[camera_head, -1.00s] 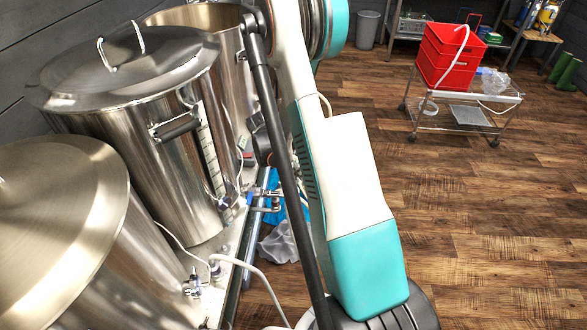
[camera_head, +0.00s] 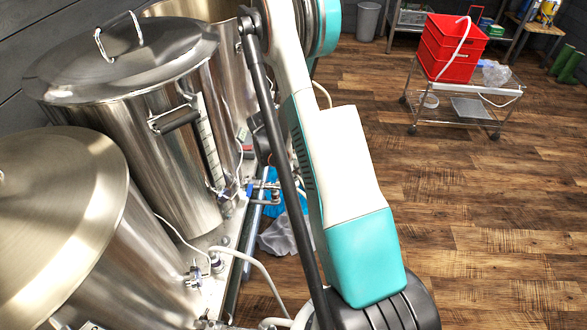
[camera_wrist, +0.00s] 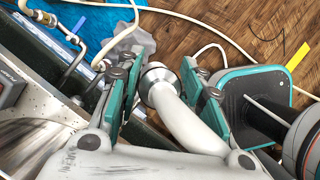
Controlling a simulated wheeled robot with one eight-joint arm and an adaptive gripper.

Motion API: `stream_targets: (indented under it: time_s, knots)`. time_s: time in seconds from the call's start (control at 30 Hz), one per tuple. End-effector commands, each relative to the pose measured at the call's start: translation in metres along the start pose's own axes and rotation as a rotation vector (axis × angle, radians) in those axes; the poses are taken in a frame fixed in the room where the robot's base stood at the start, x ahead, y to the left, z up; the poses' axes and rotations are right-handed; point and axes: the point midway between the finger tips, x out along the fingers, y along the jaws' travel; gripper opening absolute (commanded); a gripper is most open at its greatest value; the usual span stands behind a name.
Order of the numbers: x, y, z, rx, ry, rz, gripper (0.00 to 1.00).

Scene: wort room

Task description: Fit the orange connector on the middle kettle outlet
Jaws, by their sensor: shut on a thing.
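The middle kettle (camera_head: 150,130) is a tall steel pot with a domed lid in the head view. A valve with a blue handle (camera_head: 262,190) shows to its right; I cannot tell for sure which kettle it serves. My gripper (camera_wrist: 158,80) is in the wrist view, its teal fingers closed on a pale hose end (camera_wrist: 180,122) with a round metallic fitting (camera_wrist: 157,76) at its tip. No orange shows on this fitting. In the head view my gripper is hidden.
A near kettle (camera_head: 60,210) fills the lower left, with a valve (camera_head: 195,273) and white hose (camera_head: 255,265) beside it. A blue sheet (camera_wrist: 105,20) and crumpled plastic (camera_wrist: 132,42) lie beyond my gripper.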

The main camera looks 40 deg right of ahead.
Motion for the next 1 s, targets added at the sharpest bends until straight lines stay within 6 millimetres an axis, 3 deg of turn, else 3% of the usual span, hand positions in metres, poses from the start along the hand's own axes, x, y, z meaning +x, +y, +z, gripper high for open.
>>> stream_targets:
  time_s: [1.0]
  knots:
    - [0.016, 0.000, -0.007, 0.000, 0.000, 0.000, 0.06]
